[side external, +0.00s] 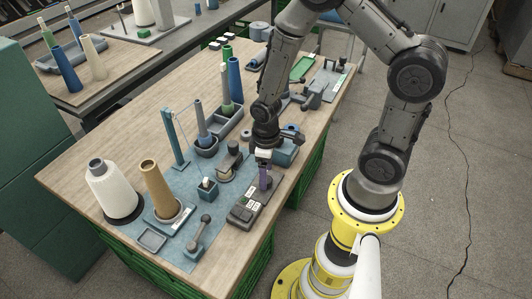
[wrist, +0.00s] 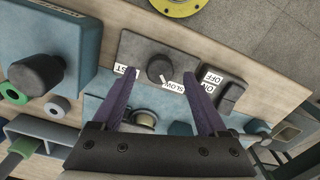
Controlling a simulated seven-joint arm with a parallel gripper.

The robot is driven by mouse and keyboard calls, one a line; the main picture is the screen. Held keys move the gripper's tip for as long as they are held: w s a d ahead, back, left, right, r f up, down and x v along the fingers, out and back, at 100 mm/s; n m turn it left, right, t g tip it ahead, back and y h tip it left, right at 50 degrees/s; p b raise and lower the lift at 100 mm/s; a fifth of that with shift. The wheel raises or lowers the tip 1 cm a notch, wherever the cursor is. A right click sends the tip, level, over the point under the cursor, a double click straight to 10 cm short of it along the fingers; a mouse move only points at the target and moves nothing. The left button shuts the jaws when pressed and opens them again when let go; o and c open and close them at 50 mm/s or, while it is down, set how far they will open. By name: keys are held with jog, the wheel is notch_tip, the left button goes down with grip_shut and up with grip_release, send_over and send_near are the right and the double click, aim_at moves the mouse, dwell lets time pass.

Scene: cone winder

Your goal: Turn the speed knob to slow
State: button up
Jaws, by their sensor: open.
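The speed knob (wrist: 160,67) is a round dark knob on a grey control box (wrist: 186,55) in the wrist view. A label ending in "ST" (wrist: 124,70) is left of it, and a "SLOW" label (wrist: 173,86) is below right. A small white mark shows at the knob's lower right edge, near SLOW. My gripper (wrist: 159,76) is open, its purple fingers either side of the knob and apart from it in the picture.
A dark rocker switch with an "OFF" label (wrist: 212,77) is beside the knob. A blue box with a dark knob (wrist: 40,72) is to the left in the wrist view. A white cone (side external: 110,188) and a tan cone (side external: 158,187) stand on the table's near left.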

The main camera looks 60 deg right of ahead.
notch_tip(320, 180, up, 12)
dwell(0.4)
jog(key=shift+r, duration=0.1)
notch_tip(320, 180, up, 11)
jog(key=t, duration=0.4)
jog(key=s+a+r+m+t, duration=0.1)
jog(key=s+r+m, duration=0.2)
jog(key=s, duration=0.7)
notch_tip(320, 180, up, 2)
jog(key=shift+s+a+r+t, duration=0.15)
jog(key=shift+s+a+t, duration=0.05)
jog(key=shift+t, duration=0.1)
